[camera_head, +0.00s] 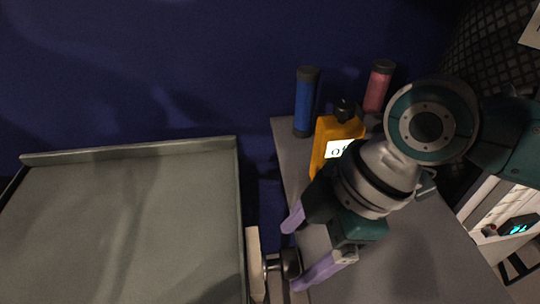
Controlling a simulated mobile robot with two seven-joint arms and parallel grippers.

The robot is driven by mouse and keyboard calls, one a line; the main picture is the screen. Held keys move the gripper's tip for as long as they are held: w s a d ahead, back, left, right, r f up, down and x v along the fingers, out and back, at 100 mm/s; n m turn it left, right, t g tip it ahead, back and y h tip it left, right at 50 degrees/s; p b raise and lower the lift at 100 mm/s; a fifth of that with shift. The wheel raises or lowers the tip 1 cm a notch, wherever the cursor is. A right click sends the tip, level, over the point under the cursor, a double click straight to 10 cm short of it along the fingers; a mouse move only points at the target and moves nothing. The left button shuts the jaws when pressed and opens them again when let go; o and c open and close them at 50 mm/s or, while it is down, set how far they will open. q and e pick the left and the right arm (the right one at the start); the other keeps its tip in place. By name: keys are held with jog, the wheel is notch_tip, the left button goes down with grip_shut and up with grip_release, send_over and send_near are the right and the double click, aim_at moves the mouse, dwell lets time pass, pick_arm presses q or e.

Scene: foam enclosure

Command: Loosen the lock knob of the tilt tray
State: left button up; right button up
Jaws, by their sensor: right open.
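The tilt tray (120,225) is a wide grey-green tray with raised rims, filling the left of the head view. A light bracket (256,265) stands at its right side. The lock knob (291,263) is dark and round, on a short metal shaft pointing right from that bracket. My right gripper (294,256) has lilac fingers and comes in from the upper right. Its fingers are open, one above the knob and one below it in the picture. The knob lies between the fingertips; contact cannot be told. My left gripper is not in view.
A grey table (420,265) lies under my right arm. A white box (490,215) with a small display is at the right. A dark blue wall (150,70) is behind.

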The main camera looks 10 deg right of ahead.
aim_at(290, 258)
jog(key=shift+b+x, duration=0.45)
jog(key=shift+x, duration=1.45)
grip_shut()
